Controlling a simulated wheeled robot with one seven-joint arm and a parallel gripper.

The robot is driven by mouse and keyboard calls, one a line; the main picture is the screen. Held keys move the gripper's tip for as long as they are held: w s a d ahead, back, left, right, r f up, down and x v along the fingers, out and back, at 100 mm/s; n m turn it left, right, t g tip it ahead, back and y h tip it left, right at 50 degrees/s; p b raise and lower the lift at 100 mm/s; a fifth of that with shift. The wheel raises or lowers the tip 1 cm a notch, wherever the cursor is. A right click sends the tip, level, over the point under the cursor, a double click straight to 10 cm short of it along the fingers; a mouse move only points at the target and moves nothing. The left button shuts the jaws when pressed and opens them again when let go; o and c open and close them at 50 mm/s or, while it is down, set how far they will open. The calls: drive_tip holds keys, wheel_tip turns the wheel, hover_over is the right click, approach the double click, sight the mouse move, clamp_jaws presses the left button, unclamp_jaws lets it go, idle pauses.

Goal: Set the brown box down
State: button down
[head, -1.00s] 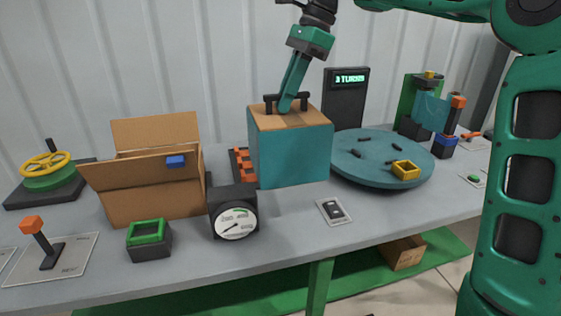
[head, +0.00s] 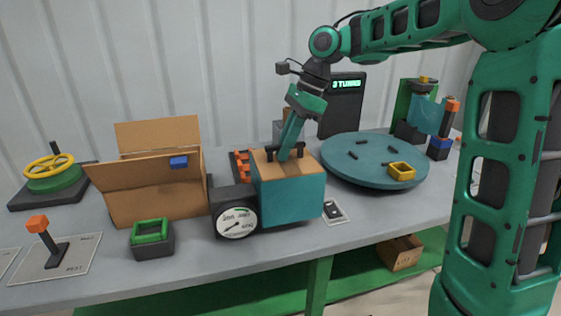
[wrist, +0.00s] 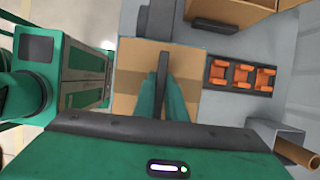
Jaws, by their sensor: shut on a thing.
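My gripper (head: 290,152) points down and is shut on that handle. In the wrist view my gripper (wrist: 163,95) grips the handle over the box's brown top (wrist: 130,60). The box is upright, right beside the dark gauge (head: 236,212) with its white dial. Its underside is low over the grey table (head: 375,207); I cannot tell whether it touches.
An open cardboard carton (head: 155,190) stands left of the gauge. A teal turntable (head: 350,172) with a yellow square ring (head: 401,171) is to the right. An orange-slotted rack (wrist: 240,76) lies close by.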

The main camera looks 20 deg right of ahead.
drive_tip(key=shift+f, duration=1.9)
drive_tip(key=c, duration=1.8)
unclamp_jaws()
drive_tip(key=v, duration=1.2)
